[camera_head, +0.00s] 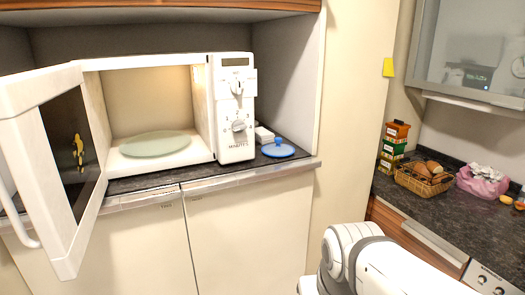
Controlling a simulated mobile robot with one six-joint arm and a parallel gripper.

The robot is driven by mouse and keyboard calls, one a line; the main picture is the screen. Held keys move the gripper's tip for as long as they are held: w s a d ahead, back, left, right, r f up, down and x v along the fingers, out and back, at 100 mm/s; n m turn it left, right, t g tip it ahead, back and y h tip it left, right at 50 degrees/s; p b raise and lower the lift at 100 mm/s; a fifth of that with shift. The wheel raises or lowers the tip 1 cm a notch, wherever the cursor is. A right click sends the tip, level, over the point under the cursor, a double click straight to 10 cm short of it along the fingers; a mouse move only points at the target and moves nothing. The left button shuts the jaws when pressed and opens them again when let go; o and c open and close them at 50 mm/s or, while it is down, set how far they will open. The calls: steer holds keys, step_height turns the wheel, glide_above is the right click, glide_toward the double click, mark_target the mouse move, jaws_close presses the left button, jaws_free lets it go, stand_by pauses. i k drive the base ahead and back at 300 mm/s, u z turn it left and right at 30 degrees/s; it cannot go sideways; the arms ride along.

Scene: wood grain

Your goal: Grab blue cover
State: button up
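The blue cover (278,151) is a small, flat, round lid with a raised knob in its middle. It lies on the dark counter (190,176) just right of the microwave (236,110), close to the counter's front edge. My arm shows at the bottom right, in front of the lower cabinets. My gripper is out of the frame, so its opening and its place relative to the cover cannot be seen.
The microwave door (62,190) stands wide open to the left, with a glass plate (155,143) inside. A small white object (264,135) sits behind the cover. A side panel (300,85) bounds the niche on the right. A basket (424,181) stands on the right counter.

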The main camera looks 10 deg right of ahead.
mark_target(277, 150)
steer(key=z, duration=0.05)
steer(key=i, duration=1)
steer(key=u, duration=0.05)
